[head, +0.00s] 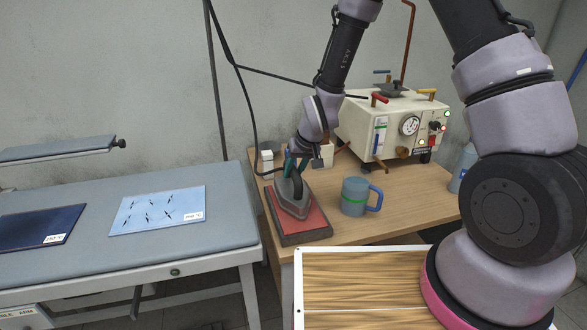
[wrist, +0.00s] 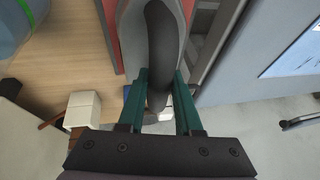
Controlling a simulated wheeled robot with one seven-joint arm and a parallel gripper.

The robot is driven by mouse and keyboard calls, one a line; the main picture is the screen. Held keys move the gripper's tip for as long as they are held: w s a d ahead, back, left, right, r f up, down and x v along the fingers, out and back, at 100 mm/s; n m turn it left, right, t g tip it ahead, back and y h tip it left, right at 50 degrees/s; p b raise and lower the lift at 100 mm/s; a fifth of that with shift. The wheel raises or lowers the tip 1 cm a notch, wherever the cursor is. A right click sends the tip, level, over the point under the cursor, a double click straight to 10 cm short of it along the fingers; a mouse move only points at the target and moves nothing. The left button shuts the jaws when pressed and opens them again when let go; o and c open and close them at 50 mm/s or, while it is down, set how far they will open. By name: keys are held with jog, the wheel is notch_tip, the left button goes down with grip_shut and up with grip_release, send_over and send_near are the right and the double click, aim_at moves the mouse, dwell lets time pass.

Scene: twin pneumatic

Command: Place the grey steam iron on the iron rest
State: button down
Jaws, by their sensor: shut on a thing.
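The grey steam iron (head: 293,200) is over the red-topped iron rest (head: 317,220) on the wooden table, with its pointed end toward the front. From the head view it looks flat and in line with the rest; whether its sole touches the red pad is hard to tell. My gripper (head: 293,165) is at the rear of the iron, shut on its black handle. In the wrist view, the green fingers of my gripper (wrist: 160,88) stand on both sides of the black handle of the iron (wrist: 162,40). Red strips of the rest show beside the iron (wrist: 111,30).
A blue mug (head: 354,197) stands right of the rest. A cream steam generator (head: 400,125) stands behind on the wooden table (head: 420,200). A padded ironing table (head: 235,195) with cloths is at the left.

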jog(key=shift+w, duration=0.1)
jog(key=c, duration=0.6)
grip_release()
jog(key=s+d+r+m, duration=0.1)
jog(key=d+r, duration=0.2)
jog(key=r, duration=0.4)
jog(key=s+d+r+t, duration=0.1)
jog(key=s+d+r, duration=0.1)
jog(key=d+r, duration=0.35)
jog(key=s+d+r+m, duration=0.1)
jog(key=d+r, duration=0.1)
jog(key=r, duration=0.6)
jog(key=s+d+r+m+t+h, duration=0.1)
jog(key=s+d+r+m, duration=0.4)
jog(key=s+d+r, duration=0.9)
notch_tip(320, 180, up, 3)
jog(key=shift+s+d+r+t, duration=0.1)
jog(key=shift+s+d+t, duration=0.1)
jog(key=shift+s+t, duration=0.65)
